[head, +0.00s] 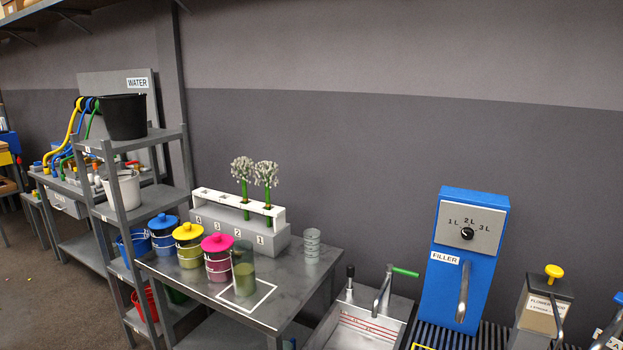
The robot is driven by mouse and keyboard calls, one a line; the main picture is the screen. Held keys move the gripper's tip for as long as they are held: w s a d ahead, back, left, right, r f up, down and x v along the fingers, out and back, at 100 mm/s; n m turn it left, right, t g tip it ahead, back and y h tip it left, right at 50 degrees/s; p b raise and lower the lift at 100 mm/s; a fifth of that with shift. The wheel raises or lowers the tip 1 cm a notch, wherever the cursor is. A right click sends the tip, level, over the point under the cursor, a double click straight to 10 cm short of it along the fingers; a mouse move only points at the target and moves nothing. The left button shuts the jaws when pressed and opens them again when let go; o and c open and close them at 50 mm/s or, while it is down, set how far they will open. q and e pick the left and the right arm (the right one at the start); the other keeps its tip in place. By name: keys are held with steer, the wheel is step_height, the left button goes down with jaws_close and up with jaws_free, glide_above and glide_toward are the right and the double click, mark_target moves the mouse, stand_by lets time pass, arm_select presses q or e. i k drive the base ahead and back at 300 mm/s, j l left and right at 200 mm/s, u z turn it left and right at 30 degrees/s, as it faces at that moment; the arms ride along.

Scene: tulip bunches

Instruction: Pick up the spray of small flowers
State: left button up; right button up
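Two sprays of small whitish flowers stand upright in a grey and white numbered rack (210,228) at the back of the metal table. The left spray (243,168) is above the number 2 and the right spray (266,174) above the number 1. Both have green stems that pass through the rack's white top bar, and their flower heads are close together. Neither of my grippers shows in the head view.
Pink (217,258), yellow (188,245) and blue (163,234) lidded pots and a greenish glass cylinder (244,272) stand before the rack. A clear cup (312,245) is right of it. A shelf with buckets (125,117) stands left; a sink (360,325) and blue filler (463,262) right.

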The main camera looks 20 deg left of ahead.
mark_target(247, 164)
steer(key=i+j+z, duration=0.1)
steer(key=j, duration=0.3)
steer(key=i+j+z, duration=0.1)
steer(key=j, duration=0.35)
steer(key=i+j, duration=0.2)
steer(key=j, duration=0.2)
steer(key=i+j+z, duration=0.15)
steer(key=j, duration=0.3)
steer(key=j+z, duration=0.1)
steer(key=j, duration=0.35)
steer(key=i, duration=0.05)
